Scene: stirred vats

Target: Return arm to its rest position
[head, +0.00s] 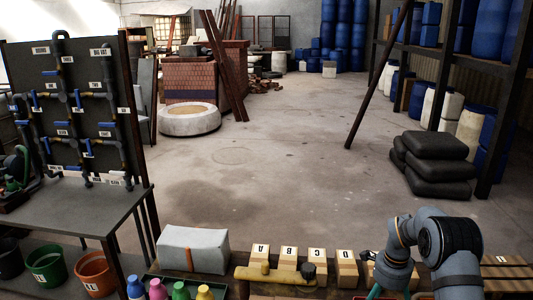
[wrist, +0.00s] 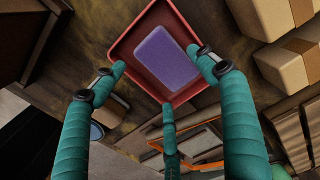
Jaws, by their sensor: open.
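My gripper (wrist: 162,76) shows in the wrist view with its three teal fingers spread open and nothing between them. Beyond the fingertips is a red tray (wrist: 122,48) with a purple block (wrist: 165,58) lying in it. The fingers appear apart from the block, though the exact gap is hard to judge. In the head view my grey arm is bent at the lower right, and the gripper is mostly cut off by the bottom edge.
Wooden lettered boxes (head: 288,257), a grey-white wrapped block (head: 193,249) and coloured bottles (head: 180,291) line the near bench. A pipe-and-valve panel (head: 75,110) stands at left. Black sacks (head: 436,158) lie at right. The floor (head: 260,170) beyond is largely clear.

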